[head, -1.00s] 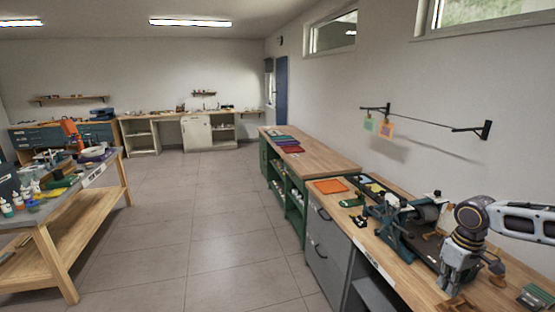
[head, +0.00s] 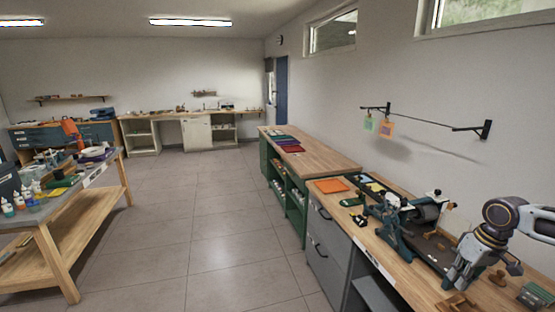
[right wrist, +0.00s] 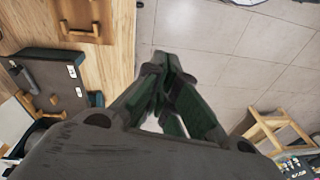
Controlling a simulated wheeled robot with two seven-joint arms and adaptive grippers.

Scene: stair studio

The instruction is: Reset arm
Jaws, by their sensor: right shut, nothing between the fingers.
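My right arm comes in at the right edge of the head view, with a dark wrist joint and a grey right gripper (head: 457,284) pointing down over the wooden workbench (head: 418,277). In the right wrist view the dark green-grey fingers (right wrist: 168,75) come together at their tips. The right gripper is shut and empty. The right wrist view shows bench top to the left of the fingers and floor tiles beyond them. My left gripper is in neither view.
A blue hand-cranked machine (head: 392,222) stands on the bench, left of my right gripper. A brown wooden piece (head: 457,305) and a green block (head: 536,297) lie near it. An orange sheet (head: 328,186) lies farther back. The tiled floor (head: 225,235) is clear.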

